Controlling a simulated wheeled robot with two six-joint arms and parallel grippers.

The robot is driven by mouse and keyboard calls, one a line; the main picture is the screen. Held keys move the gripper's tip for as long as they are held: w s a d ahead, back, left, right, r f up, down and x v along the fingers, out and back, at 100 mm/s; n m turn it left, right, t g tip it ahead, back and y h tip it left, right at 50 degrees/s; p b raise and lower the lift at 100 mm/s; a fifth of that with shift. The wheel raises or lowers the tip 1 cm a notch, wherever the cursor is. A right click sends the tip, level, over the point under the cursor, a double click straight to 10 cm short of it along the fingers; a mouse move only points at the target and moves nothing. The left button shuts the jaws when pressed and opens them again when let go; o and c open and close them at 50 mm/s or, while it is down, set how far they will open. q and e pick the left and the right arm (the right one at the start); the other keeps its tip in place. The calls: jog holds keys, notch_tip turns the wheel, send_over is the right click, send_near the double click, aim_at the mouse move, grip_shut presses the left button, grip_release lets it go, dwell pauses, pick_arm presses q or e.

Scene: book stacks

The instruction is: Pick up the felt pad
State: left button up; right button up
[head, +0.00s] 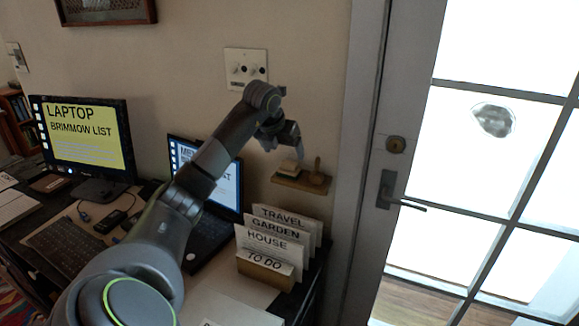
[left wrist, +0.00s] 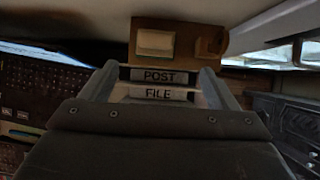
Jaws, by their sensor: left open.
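A small pale cream block, which looks like the felt pad (head: 289,166), lies on a little wooden wall shelf (head: 287,183). In the left wrist view the pad (left wrist: 155,43) shows as a cream rectangle at the left of the shelf (left wrist: 180,24). My left gripper (head: 281,142) is open and empty, just above the shelf in the head view. In the left wrist view its two fingers (left wrist: 158,76) stand apart, with the pad beyond the tips, apart from them. My right gripper is in neither view.
A wooden-handled object (head: 317,173) stands on the shelf right of the pad. Labelled cards in a wooden holder (head: 265,274) stand below. A laptop (head: 216,180) and monitor (head: 80,135) are left, a door (head: 390,100) right.

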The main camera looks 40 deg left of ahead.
aim_at(288, 163)
pick_arm(q)
jog(key=x, duration=0.4)
jog(key=shift+p, duration=0.4)
jog(key=shift+w+f, duration=0.1)
jog(key=shift+w+a+f, duration=0.1)
jog(key=p+x, duration=0.1)
jog(key=x, duration=0.1)
jog(key=p+x, duration=0.1)
jog(key=x, duration=0.1)
jog(key=shift+a, duration=0.35)
jog(key=shift+w+f, duration=0.2)
jog(key=shift+f, duration=0.15)
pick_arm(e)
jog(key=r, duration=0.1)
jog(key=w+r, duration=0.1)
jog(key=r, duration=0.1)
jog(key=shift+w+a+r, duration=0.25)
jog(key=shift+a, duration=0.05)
pick_arm(q)
jog(key=shift+c, duration=0.4)
